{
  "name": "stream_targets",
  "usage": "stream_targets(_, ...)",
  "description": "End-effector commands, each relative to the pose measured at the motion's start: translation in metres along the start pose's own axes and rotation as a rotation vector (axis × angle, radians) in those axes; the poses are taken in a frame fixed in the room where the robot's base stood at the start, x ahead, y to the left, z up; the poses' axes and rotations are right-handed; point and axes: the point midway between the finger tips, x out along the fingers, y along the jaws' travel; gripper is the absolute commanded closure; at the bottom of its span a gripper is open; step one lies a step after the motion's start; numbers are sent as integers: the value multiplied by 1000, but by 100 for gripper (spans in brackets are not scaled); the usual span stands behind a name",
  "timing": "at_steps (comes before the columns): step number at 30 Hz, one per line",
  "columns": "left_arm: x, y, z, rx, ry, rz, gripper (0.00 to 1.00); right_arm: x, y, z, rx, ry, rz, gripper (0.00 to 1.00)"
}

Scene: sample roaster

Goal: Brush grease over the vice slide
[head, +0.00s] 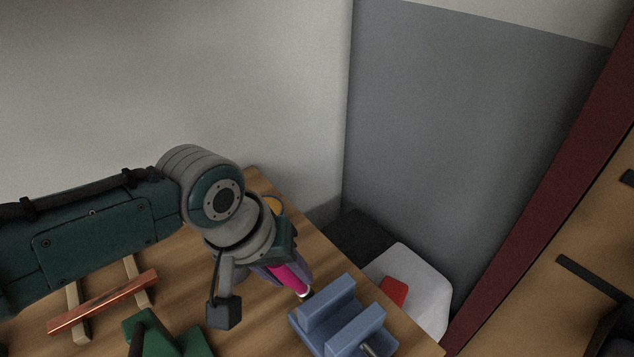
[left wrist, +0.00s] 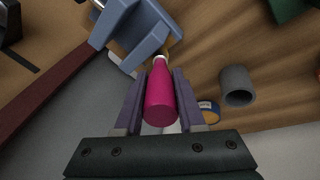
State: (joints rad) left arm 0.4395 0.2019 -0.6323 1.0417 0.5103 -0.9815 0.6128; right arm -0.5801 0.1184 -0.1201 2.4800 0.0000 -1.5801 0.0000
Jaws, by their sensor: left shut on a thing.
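The blue vice (head: 340,318) stands at the right front edge of the wooden bench, with two upright jaws and a gap between them. It also shows at the top left of the left wrist view (left wrist: 140,35). My left gripper (head: 280,270) is shut on the magenta handle of the brush (head: 289,278). The handle lies between both fingers in the left wrist view (left wrist: 160,97). The pale brush tip (head: 306,294) points toward the vice, close to its left side. I cannot tell whether it touches. My right gripper is out of view.
A copper bar (head: 104,301) rests on wooden supports at the left, beside a green object (head: 165,338). A tin with yellow (head: 273,204) stands behind my gripper. A grey cylinder (left wrist: 237,85) stands nearby. Beyond the bench's right edge is a pale container (head: 425,290) with something red.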

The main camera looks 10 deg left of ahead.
Motion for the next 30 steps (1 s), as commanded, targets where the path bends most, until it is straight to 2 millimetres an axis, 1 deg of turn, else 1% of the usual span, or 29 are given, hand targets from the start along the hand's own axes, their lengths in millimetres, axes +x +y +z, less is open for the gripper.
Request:
stream_targets(1,5,8,-1,-1,-2,12,100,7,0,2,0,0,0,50)
stream_targets(3,7,12,-4,-1,-3,13,100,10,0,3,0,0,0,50)
stream_targets(10,9,19,-9,-1,-5,13,100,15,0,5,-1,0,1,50)
stream_targets(18,19,36,-22,-1,-3,14,100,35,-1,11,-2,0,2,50)
stream_targets(27,17,38,-24,-1,-6,12,100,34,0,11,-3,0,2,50)
stream_targets(30,14,39,-25,-1,-7,12,100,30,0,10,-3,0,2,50)
